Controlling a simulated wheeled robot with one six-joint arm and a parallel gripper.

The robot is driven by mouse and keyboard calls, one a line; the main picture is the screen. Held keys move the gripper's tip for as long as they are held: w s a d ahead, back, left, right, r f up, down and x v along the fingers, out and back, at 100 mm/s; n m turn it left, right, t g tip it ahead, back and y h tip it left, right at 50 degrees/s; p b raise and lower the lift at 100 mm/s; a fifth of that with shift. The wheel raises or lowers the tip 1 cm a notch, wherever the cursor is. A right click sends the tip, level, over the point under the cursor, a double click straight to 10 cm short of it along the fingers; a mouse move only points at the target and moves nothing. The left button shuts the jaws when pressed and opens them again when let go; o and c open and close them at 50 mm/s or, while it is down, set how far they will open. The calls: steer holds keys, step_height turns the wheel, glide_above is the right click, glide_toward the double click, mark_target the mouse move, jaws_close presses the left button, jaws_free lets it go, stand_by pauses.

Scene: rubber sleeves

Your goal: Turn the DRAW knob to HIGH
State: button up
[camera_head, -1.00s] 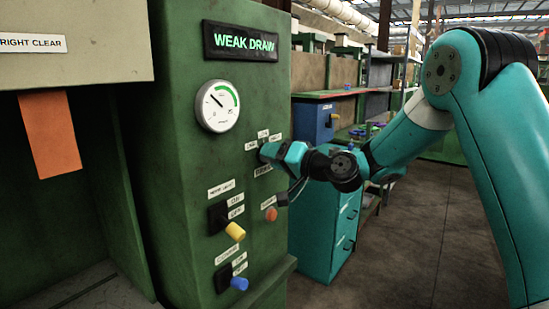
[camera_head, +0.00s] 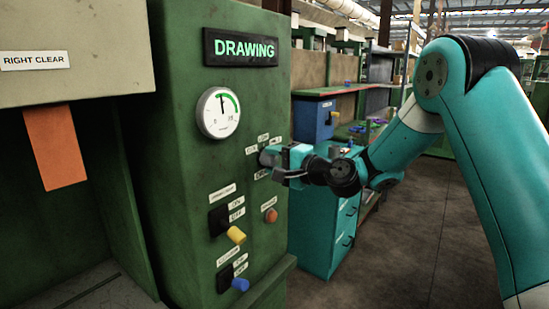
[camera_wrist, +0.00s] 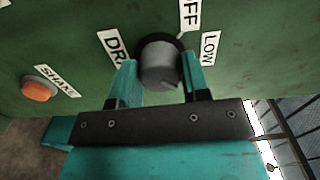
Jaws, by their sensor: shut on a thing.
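The DRAW knob (camera_wrist: 160,66) is a grey round knob on the green panel, seen close up in the wrist view. My gripper (camera_wrist: 160,82) is shut on it, one teal finger on each side. Labels reading OFF and LOW and part of DRAW show around the knob; a HIGH label is not readable there. In the head view my gripper (camera_head: 270,157) is at the panel and hides most of the knob. The display (camera_head: 241,47) reads DRAWING. The round gauge (camera_head: 219,113) has its needle pointing about straight up, near the start of the green arc.
Below are a yellow-handled switch (camera_head: 235,234), a blue-handled switch (camera_head: 239,284) and an orange button (camera_head: 270,215). The button also shows left in the wrist view (camera_wrist: 39,89). An orange tag (camera_head: 55,147) hangs at left. Open floor lies right of the panel.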

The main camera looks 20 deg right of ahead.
stand_by(0.4)
steer(key=o, duration=0.9)
steer(key=shift+s+d+f, duration=0.1)
steer(key=shift+s+d, duration=0.15)
steer(key=shift+b+v, duration=3.3)
steer(key=shift+v, duration=5.1)
